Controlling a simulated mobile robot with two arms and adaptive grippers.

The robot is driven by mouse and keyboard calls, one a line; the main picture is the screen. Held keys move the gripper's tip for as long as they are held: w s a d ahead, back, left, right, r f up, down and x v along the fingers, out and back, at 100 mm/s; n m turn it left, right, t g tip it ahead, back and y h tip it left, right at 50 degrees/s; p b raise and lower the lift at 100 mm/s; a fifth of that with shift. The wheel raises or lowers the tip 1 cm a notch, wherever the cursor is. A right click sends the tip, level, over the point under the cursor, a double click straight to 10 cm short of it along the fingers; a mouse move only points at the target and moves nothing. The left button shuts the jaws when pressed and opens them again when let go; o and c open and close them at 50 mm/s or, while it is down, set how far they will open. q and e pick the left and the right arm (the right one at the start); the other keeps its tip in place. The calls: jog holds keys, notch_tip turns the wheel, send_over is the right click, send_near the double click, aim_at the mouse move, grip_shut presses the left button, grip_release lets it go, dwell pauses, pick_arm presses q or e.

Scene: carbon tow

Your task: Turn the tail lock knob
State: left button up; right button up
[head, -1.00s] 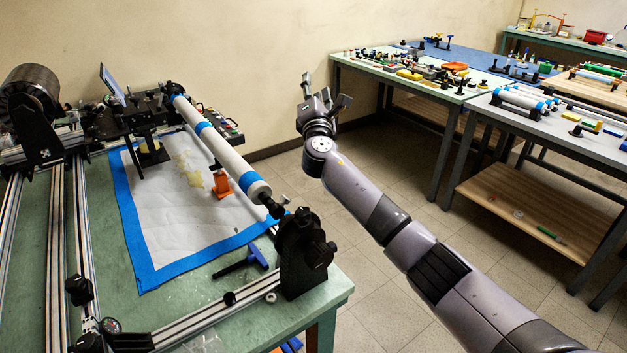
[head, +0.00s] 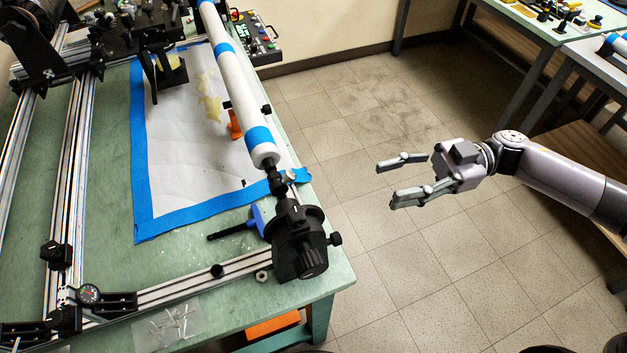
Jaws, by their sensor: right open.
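The black tailstock (head: 291,240) stands at the right front corner of the green table, at the near end of the white tube (head: 236,105) with blue bands. A small black knob (head: 336,239) sticks out of its right side, and a larger ribbed black knob (head: 312,262) faces the front. I cannot tell which is the tail lock knob. My right gripper (head: 386,185) is open and empty over the floor, right of the tailstock and apart from it, fingers pointing left. My left gripper is not in view.
A blue-and-black T-handled tool (head: 240,225) lies left of the tailstock on the green table (head: 190,245). An orange piece (head: 235,125) stands by the tube. The floor (head: 400,270) between table and gripper is clear. Another bench (head: 520,20) stands at the back right.

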jog(key=p, duration=0.2)
send_near(297, 213)
jog(key=p+x, duration=0.3)
jog(key=x, duration=0.6)
jog(key=shift+a, duration=0.55)
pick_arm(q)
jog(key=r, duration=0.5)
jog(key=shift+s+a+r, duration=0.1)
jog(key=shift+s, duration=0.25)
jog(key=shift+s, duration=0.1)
pick_arm(e)
grip_shut()
